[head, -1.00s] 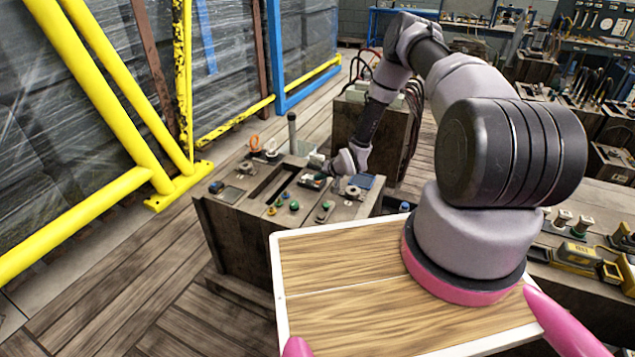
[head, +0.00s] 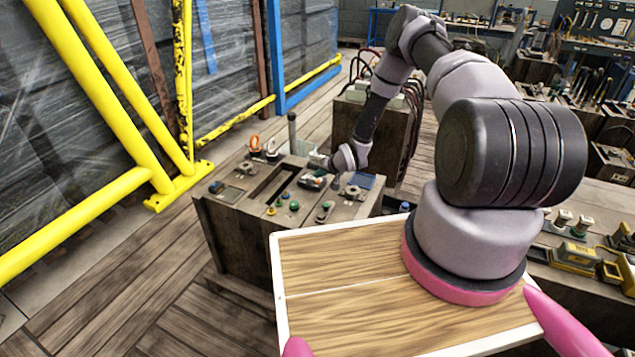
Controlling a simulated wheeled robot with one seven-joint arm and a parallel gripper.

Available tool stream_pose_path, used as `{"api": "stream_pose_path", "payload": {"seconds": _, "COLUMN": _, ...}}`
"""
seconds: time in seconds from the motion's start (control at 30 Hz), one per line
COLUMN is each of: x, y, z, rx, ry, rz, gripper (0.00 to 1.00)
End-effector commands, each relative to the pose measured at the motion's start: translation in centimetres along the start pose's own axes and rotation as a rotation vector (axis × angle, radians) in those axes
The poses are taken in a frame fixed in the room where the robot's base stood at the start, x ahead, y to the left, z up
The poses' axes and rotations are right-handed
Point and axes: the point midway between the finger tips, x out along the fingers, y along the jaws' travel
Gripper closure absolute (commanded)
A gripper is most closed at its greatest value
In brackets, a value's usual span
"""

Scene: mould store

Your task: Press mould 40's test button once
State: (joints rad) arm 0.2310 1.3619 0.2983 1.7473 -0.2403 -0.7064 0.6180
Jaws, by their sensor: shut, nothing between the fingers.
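A dark block-shaped mould (head: 232,222) stands on the floor left of centre, its top carrying a long slot and several small buttons. Another green-topped button (head: 326,205) is further right. No number can be read, so I cannot tell which mould is 40 or which button is the test one. My gripper (head: 318,161) is shut and empty, small in view, above the far right part of the mould's top. It looks apart from the front buttons.
A dark teal-and-black item (head: 312,181) lies on the mould's top, below my gripper. A yellow frame (head: 120,120) stands left; another block with cables (head: 375,130) stands behind.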

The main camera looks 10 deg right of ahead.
Motion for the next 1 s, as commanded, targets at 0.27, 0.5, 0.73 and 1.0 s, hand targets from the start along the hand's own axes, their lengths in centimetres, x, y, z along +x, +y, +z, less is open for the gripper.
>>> {"api": "stream_pose_path", "payload": {"seconds": 0.27, "x": -0.7, "y": -0.6, "z": -0.7, "rx": 0.000, "ry": 0.002, "rz": -0.001, "gripper": 1.00}}
{"api": "stream_pose_path", "payload": {"seconds": 0.5, "x": -2.5, "y": -1.8, "z": -1.9, "rx": 0.000, "ry": 0.001, "rz": 0.000, "gripper": 1.00}}
{"api": "stream_pose_path", "payload": {"seconds": 0.73, "x": -3.5, "y": -2.5, "z": -2.5, "rx": 0.000, "ry": 0.001, "rz": 0.000, "gripper": 1.00}}
{"api": "stream_pose_path", "payload": {"seconds": 1.0, "x": -3.5, "y": -2.5, "z": -2.5, "rx": 0.000, "ry": 0.000, "rz": 0.000, "gripper": 1.00}}
